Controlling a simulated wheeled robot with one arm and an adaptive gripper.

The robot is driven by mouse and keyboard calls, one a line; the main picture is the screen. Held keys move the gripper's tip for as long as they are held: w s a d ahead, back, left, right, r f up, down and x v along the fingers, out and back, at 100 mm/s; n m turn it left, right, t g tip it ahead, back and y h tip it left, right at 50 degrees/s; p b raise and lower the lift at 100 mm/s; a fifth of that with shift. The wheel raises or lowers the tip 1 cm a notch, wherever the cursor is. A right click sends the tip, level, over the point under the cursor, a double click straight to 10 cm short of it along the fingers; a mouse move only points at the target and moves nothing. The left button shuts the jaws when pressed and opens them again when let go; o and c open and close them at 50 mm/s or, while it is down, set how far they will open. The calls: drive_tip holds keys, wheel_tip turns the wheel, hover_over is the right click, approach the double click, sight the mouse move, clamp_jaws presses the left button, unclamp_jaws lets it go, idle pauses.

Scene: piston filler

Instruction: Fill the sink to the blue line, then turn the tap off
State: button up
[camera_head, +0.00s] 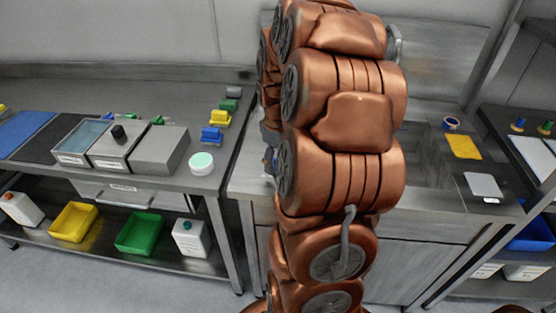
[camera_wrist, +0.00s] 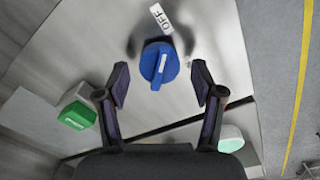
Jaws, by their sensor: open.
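In the wrist view a blue round tap knob (camera_wrist: 153,63) with a white mark sits on a grey metal surface. A white label reading OFF (camera_wrist: 162,18) lies just above it. My gripper (camera_wrist: 160,82) is open and empty, its fingers at the near left and right of the knob. In the head view my arm covers the middle of the sink counter (camera_head: 250,176), hiding the tap and most of the sink. The water level and the blue line do not show.
A yellow sponge (camera_head: 463,146) and a pale cloth (camera_head: 484,184) lie right of my arm. The left bench holds a round tub (camera_head: 202,162), lidded grey bins (camera_head: 160,150) and coloured blocks (camera_head: 212,135). A lower shelf holds yellow (camera_head: 73,222) and green trays (camera_head: 138,232).

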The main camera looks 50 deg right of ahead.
drive_tip(key=shift+f, duration=0.4)
drive_tip(key=c, duration=1.1)
drive_tip(key=shift+c, duration=0.2)
